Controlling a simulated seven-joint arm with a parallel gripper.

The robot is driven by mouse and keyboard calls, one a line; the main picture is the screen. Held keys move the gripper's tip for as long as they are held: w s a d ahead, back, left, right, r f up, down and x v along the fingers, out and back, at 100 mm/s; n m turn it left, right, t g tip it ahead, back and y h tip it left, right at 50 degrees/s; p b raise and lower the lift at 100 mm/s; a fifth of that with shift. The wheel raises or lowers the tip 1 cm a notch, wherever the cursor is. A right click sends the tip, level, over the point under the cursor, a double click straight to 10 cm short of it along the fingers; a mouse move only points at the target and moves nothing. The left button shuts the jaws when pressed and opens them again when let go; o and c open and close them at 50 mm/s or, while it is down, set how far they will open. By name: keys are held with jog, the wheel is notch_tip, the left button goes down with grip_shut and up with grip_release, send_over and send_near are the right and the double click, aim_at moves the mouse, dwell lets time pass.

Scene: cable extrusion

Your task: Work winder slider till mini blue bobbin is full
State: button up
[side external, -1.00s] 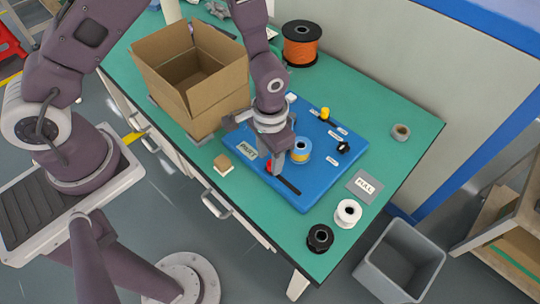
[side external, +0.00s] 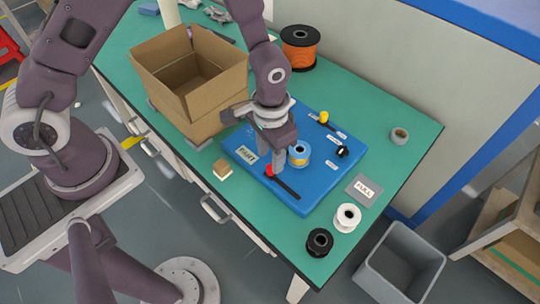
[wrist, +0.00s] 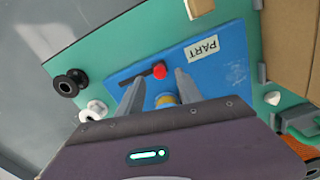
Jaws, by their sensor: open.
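The slider's red knob (side external: 270,170) stands at the left end of a dark slot (side external: 287,188) on the blue winder board (side external: 312,193). The mini blue bobbin (side external: 299,158), with a yellow band, stands on the board right of the knob; how full it is I cannot tell. My gripper (side external: 273,164) is low over the board, open and empty, beside the knob. In the wrist view the red knob (wrist: 159,72) shows between the fingertips of my gripper (wrist: 160,78). The bobbin (wrist: 166,99) is partly hidden there by the gripper body.
A cardboard box (side external: 190,95) stands left of the board. An orange spool (side external: 300,48) is behind. White (side external: 347,216) and black (side external: 319,241) spools and a grey FULL pad (side external: 355,190) are at front right. A grey bin (side external: 400,262) stands off the table.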

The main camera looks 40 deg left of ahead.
aim_at(270, 166)
notch_tip(270, 166, down, 3)
jog(key=shift+f, duration=0.2)
grip_shut()
dwell(1.3)
